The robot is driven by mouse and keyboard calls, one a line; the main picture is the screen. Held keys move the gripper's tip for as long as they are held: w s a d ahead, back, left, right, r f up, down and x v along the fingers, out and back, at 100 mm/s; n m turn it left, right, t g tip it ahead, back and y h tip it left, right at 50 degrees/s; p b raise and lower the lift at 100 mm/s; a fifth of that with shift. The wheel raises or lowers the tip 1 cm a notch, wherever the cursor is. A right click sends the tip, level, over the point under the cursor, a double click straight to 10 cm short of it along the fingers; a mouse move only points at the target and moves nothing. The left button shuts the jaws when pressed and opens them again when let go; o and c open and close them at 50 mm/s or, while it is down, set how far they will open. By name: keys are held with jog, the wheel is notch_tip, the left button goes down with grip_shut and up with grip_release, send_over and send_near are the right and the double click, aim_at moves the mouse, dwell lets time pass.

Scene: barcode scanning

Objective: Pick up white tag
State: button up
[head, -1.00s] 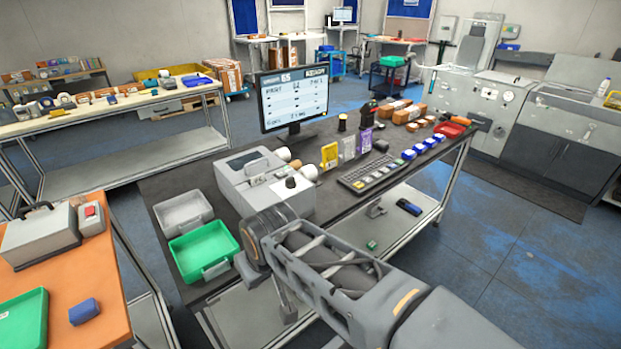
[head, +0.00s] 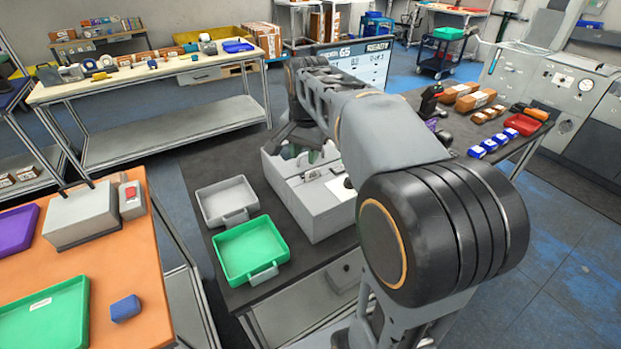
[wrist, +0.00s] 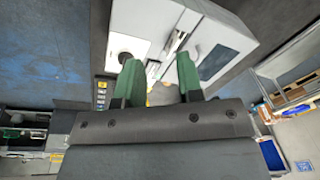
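The grey box-shaped machine (head: 318,213) stands on the dark table, and it also shows in the wrist view (wrist: 235,28). A small pale piece (head: 312,175) sits at the slot on its top and may be the white tag; in the wrist view a pale strip lies by the slot (wrist: 178,41). I cannot tell for sure that either is the tag. My gripper (wrist: 158,78) has two green fingers standing apart with nothing seen between them. In the head view my gripper (head: 303,155) is over the machine's far side, partly hidden.
A grey tray (head: 226,197) and a green tray (head: 250,248) lie left of the machine. A monitor (head: 365,62) stands behind my arm. Blue and white boxes (head: 489,146) and a red tray (head: 522,125) are at the right. An orange table (head: 150,250) is at the left.

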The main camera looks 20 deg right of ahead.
jog(key=w+d+r+m+g, duration=0.1)
jog(key=w+d+m, duration=0.5)
jog(key=w, duration=0.1)
jog(key=shift+m+g, duration=0.3)
jog(key=shift+m, duration=0.1)
jog(key=shift+w+a+f+p, duration=0.15)
jog(key=shift+w+f, duration=0.1)
jog(key=shift+f, duration=3.15)
jog(key=shift+w+f+p, duration=0.15)
jog(key=shift+w+f, duration=0.1)
jog(key=shift+f, duration=3.1)
grip_shut()
